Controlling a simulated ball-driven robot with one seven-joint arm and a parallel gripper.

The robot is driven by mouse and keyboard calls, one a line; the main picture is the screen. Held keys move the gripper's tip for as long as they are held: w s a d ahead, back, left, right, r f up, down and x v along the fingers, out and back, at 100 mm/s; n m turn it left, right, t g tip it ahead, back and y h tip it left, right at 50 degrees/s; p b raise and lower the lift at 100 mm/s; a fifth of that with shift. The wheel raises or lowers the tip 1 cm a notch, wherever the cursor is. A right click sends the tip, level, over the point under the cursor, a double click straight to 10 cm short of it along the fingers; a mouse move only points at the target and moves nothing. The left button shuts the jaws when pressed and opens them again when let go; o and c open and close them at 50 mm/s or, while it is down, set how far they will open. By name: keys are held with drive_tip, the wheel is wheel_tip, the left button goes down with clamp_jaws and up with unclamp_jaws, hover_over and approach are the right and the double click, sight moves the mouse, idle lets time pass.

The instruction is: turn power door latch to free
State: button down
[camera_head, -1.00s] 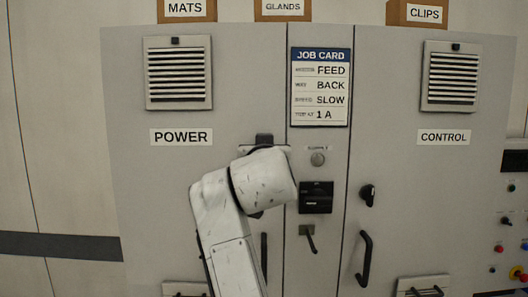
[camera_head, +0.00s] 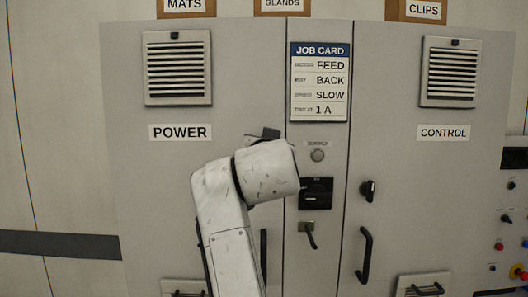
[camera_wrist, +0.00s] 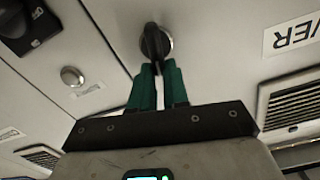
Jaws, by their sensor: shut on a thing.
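The power door latch (camera_wrist: 166,43) is a dark knob on a round metal base, at the top middle of the wrist view. My gripper (camera_wrist: 157,72) has green fingers, closed on the latch's handle with its tips close to the door face. In the head view my wrist covers the latch and the fingers; only a dark tilted part of my gripper shows above it. The power door (camera_head: 150,190) is the left grey panel, and looks flush with the cabinet front.
A job card (camera_head: 320,82) hangs on the middle panel. Below it are a round button (camera_head: 317,155), a black switch (camera_head: 316,194) and a small lever (camera_head: 309,234). The control door (camera_head: 440,180) at right carries its own dark latch (camera_head: 367,190) and handle (camera_head: 365,255).

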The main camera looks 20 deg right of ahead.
drive_tip(key=shift+s+d+f+m+b, duration=0.1)
drive_tip(key=shift+d+f+m+b, duration=0.25)
drive_tip(key=shift+m+b, duration=1.45)
drive_tip(key=shift+s+d+f+m+b, duration=0.15)
drive_tip(key=shift+d+f+m, duration=0.25)
drive_tip(key=shift+m, duration=2.85)
drive_tip(key=shift+s+d+f+m+b, duration=0.15)
drive_tip(key=shift+f+m+b, duration=0.6)
drive_tip(key=shift+m, duration=1.8)
drive_tip(key=shift+w+r, duration=0.1)
drive_tip(key=shift+r, duration=0.15)
drive_tip(key=c, duration=1.1)
unclamp_jaws()
drive_tip(key=shift+b, duration=0.3)
drive_tip(key=b+v, duration=0.2)
drive_tip(key=v, duration=0.8)
drive_tip(key=shift+s+a+r, duration=0.1)
drive_tip(key=shift+s, duration=0.3)
